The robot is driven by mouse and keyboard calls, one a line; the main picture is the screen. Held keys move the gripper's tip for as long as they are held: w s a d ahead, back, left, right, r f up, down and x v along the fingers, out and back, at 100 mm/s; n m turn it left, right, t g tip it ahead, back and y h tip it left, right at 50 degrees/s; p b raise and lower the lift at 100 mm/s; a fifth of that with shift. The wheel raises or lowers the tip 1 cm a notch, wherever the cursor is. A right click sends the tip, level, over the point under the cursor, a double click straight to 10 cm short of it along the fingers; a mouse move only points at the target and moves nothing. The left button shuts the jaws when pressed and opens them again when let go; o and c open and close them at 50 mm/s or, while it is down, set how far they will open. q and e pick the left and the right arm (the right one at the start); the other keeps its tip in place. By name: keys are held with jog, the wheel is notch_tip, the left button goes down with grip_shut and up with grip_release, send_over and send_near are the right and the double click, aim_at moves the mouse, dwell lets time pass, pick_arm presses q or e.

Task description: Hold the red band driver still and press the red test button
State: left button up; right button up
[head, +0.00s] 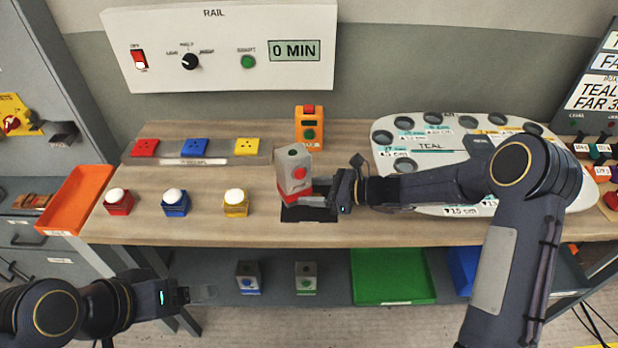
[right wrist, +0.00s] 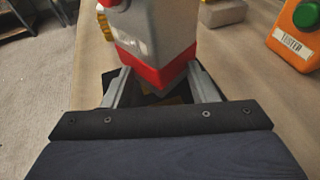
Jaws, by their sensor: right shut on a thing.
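The red band driver (head: 294,172) is a grey box with a red band near its bottom, a green spot and a red button (head: 299,172) on it. It leans slightly in the head view. My right gripper (head: 318,196) is shut on it low down, and the right wrist view shows both fingers along the red band (right wrist: 150,62). A dark rectangle (head: 309,214) lies under it; I cannot tell if the driver touches it. A red push-button block (head: 118,203) with a white dome stands at the bench's left. My left gripper (head: 200,294) is low at the left, away from the driver; its jaw opening is unclear.
An orange tester (head: 309,128) stands behind the driver. Blue (head: 175,204) and yellow (head: 236,204) button blocks stand left of it, with coloured sockets (head: 194,148) behind. An orange tray (head: 80,198) is at the left edge. A pale panel (head: 430,160) lies beyond my right forearm.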

grip_shut()
